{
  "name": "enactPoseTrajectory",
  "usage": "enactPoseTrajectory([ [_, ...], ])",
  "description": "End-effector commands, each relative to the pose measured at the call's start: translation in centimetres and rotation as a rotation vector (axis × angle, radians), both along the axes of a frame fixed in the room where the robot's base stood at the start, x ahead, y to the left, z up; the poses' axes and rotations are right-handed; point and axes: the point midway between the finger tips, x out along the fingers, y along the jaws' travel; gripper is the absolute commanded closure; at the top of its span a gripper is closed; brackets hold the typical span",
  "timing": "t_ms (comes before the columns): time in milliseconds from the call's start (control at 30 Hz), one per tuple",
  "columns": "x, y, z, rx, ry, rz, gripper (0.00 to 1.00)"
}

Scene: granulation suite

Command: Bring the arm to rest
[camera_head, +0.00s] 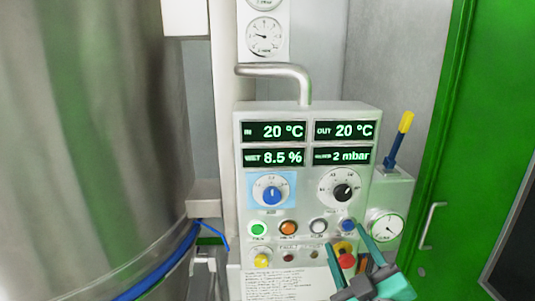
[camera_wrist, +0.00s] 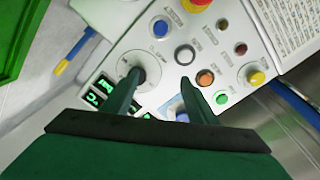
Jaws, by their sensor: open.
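My gripper (camera_head: 352,258) shows at the bottom right of the head view, in front of the lower right of a control panel (camera_head: 306,192). Its two green fingers are apart with nothing between them. In the wrist view my gripper (camera_wrist: 158,88) points at the panel face, its fingers spread over the area between the black-knobbed dial (camera_wrist: 130,72) and the grey button (camera_wrist: 184,54). Whether a fingertip touches the panel cannot be told. In the head view a red emergency button (camera_head: 343,249) shows between the fingers, partly hidden.
A large steel vessel (camera_head: 90,130) with a blue band stands at the left. A yellow-tipped blue lever (camera_head: 398,140) and a gauge (camera_head: 387,226) sit right of the panel. A green door (camera_head: 460,130) with a handle is at the far right. A bent pipe (camera_head: 285,70) rises above.

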Motion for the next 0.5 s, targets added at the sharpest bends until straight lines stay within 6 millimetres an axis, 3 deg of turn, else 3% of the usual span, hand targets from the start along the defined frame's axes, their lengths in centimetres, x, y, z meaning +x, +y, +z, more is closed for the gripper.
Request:
enactPoseTrajectory([
  [33, 0.2, 0.4, -1.9, 0.05, 0.006, -0.003, 0.47],
  [267, 0.0, 2.1, -8.7, 0.247, 0.005, -0.039, 0.47],
  [500, -1.7, 4.6, -16.0, 0.413, 0.024, -0.085, 0.47],
])
